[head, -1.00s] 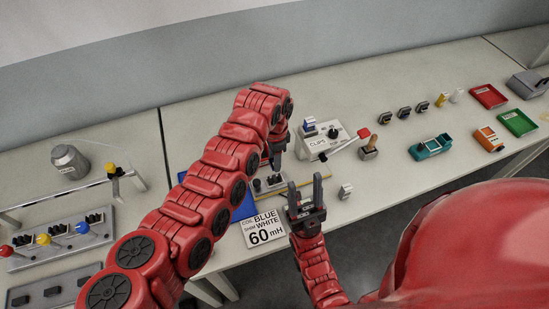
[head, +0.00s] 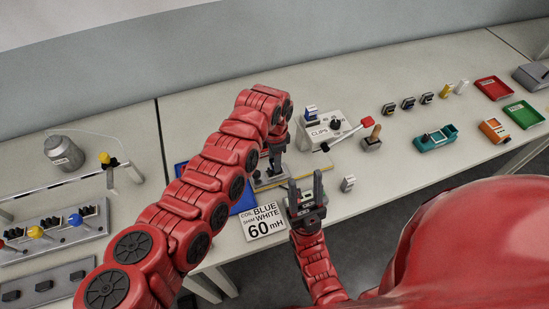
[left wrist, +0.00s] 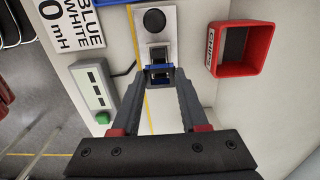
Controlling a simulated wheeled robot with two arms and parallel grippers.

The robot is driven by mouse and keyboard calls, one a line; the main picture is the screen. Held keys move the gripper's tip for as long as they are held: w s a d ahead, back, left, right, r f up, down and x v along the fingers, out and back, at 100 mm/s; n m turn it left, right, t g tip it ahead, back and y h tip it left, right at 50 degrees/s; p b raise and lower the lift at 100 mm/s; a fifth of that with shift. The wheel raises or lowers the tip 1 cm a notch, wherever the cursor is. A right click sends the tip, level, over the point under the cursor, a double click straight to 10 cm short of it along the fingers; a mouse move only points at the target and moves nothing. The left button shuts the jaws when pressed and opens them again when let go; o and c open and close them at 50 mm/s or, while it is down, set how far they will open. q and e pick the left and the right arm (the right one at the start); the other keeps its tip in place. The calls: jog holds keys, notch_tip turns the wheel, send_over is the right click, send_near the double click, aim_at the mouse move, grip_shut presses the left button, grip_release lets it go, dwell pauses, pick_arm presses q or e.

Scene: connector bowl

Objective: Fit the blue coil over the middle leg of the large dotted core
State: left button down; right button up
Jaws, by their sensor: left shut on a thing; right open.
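My left gripper (left wrist: 159,78) is shut on the blue coil (left wrist: 160,73) in the left wrist view. Just beyond the coil, a dark core (left wrist: 158,54) sits on a light grey plate with a round black knob. The coil overlaps the core in this view, and I cannot tell whether it is around the middle leg or above it. No dots are readable. In the head view my left gripper (head: 276,162) points down over the plate (head: 268,184), and the coil is too small to make out. My right gripper (head: 305,184) is open and empty, in front of the plate.
A card (head: 263,222) reads blue coil, white shim, 60 mH. A small grey block (head: 347,184) lies right of my right gripper. A red bin (left wrist: 245,48) and a green-button meter (left wrist: 93,88) flank the plate.

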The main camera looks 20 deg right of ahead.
pick_arm(q)
jog(key=shift+f+b, duration=1)
jog(key=shift+f, duration=0.55)
jog(key=shift+c, duration=1.7)
grip_release()
jog(key=shift+r, duration=0.35)
notch_tip(320, 180, up, 17)
jog(key=b, duration=0.4)
jog(key=shift+f+b, duration=0.15)
jog(key=shift+b, duration=0.2)
jog(key=shift+s+f, duration=0.1)
